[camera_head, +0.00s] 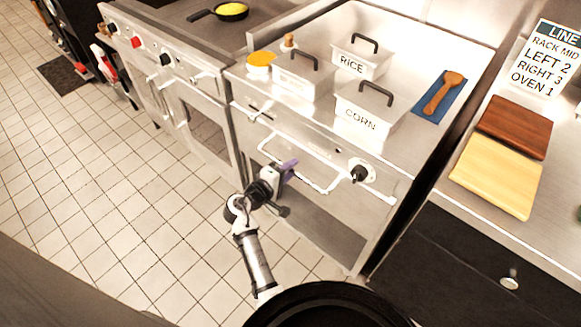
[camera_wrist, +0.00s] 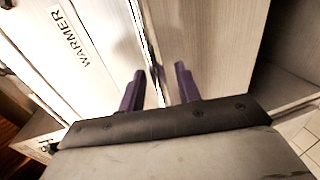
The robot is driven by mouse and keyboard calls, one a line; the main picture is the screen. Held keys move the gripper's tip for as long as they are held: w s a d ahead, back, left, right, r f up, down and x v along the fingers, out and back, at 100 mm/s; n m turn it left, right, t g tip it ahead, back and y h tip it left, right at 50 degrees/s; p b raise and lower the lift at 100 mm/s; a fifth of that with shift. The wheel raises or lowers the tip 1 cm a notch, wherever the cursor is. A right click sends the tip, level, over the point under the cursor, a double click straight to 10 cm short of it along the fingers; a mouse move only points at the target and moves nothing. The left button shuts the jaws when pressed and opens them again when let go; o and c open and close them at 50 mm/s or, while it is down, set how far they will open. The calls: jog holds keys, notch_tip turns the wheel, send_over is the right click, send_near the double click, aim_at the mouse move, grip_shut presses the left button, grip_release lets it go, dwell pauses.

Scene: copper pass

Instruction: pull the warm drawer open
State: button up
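The warmer drawer (camera_head: 306,150) is in the front of the steel counter unit in the head view and looks shut. Its pale bar handle (camera_head: 314,184) stands out from the front. The wrist view shows a panel labelled WARMER (camera_wrist: 70,38) at upper left. My gripper (camera_head: 288,170) is at the left part of the handle. In the wrist view its two purple fingers (camera_wrist: 160,88) are apart, with a narrow edge running down between them. Whether they touch the handle is not clear.
Rice (camera_head: 359,57) and corn (camera_head: 368,108) containers stand on the counter above, beside a wooden spoon (camera_head: 443,94) on a blue mat. A knob (camera_head: 361,172) sits right of the handle. An oven (camera_head: 205,130) adjoins at left. Tiled floor (camera_head: 150,220) in front is clear.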

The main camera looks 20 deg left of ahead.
jog(key=shift+w, duration=0.2)
grip_shut()
jog(key=shift+s+f, duration=0.1)
jog(key=shift+s, duration=0.05)
